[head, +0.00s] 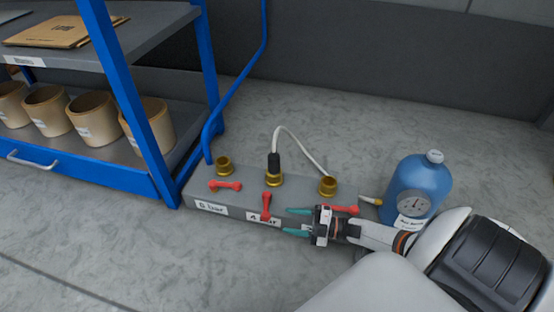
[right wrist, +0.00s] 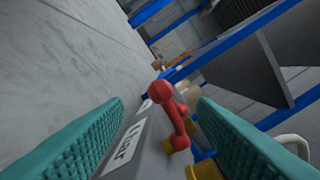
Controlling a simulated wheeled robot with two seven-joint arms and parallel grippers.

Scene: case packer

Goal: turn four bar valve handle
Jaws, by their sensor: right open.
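The four bar valve handle (head: 266,206) is red and sits above the "4 bar" label (head: 263,219) at the middle of a grey valve block. It points toward the block's front face, crosswise to its two neighbours. My right gripper (head: 288,221) is open, its teal fingers pointing left just right of this handle. In the right wrist view a red handle (right wrist: 176,112) shows ahead between the spread fingers (right wrist: 160,105), with a label (right wrist: 124,148) beside it. I cannot tell whether either finger touches it. My left gripper is out of view.
A red handle (head: 225,186) lies above the "6 bar" label. Another red handle (head: 345,210) is partly behind my gripper. Brass ports (head: 329,186) line the block's back, and a white hose (head: 300,142) arches over. A blue bottle (head: 418,183) stands right; a blue-framed shelf (head: 140,100) left.

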